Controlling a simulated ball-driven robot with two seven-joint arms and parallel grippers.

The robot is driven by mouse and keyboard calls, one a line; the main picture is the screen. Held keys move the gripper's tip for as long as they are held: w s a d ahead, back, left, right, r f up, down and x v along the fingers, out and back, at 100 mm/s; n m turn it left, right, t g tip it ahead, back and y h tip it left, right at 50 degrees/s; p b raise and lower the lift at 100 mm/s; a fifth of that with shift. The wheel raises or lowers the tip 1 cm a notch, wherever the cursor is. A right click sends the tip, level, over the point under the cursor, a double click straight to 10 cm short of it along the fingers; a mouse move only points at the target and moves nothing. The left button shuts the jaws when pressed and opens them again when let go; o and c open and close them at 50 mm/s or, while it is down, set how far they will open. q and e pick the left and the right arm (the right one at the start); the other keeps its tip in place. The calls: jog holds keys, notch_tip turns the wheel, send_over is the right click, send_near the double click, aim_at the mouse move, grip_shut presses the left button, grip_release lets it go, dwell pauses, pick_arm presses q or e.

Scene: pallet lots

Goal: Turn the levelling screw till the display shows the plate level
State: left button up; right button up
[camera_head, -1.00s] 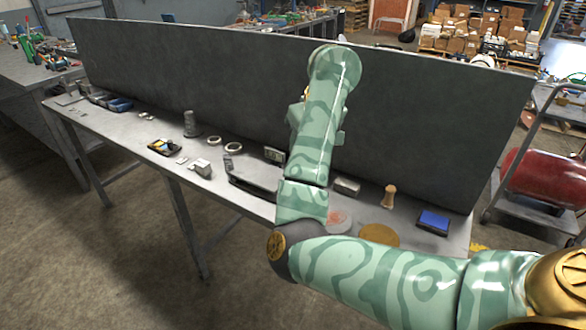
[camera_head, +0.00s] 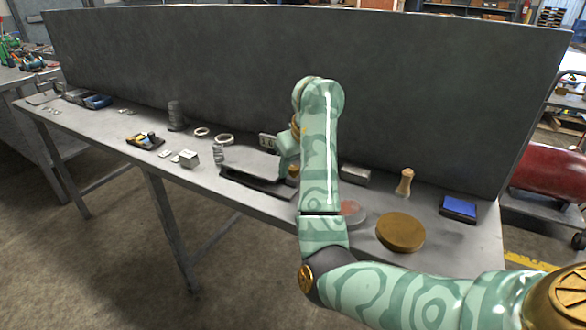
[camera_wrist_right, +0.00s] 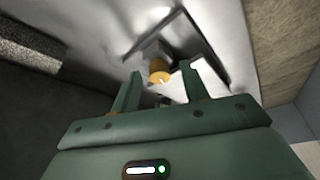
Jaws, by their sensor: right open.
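The plate (camera_head: 262,165) is a grey surface with a dark front edge, on the bench left of my right arm. A small display (camera_head: 268,141) stands behind it; its reading is too small to make out. In the right wrist view the brass levelling screw (camera_wrist_right: 160,75) has a round head and sits by a grey block at the plate's dark edge. My right gripper (camera_wrist_right: 161,70) is open, its two fingers pointing towards the screw, one on each side in the picture. I cannot tell whether they touch it. My forearm hides much of this gripper in the head view. My left gripper is not in view.
A dark upright panel (camera_head: 420,95) runs along the bench's back. Right of my arm are a brass disc (camera_head: 401,231), a wooden-handled stamp (camera_head: 405,181) and a blue pad (camera_head: 459,207). Left are a metal block (camera_head: 188,159), rings (camera_head: 223,139) and a weight stack (camera_head: 176,115).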

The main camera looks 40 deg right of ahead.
grip_shut()
jog(key=shift+n, duration=0.4)
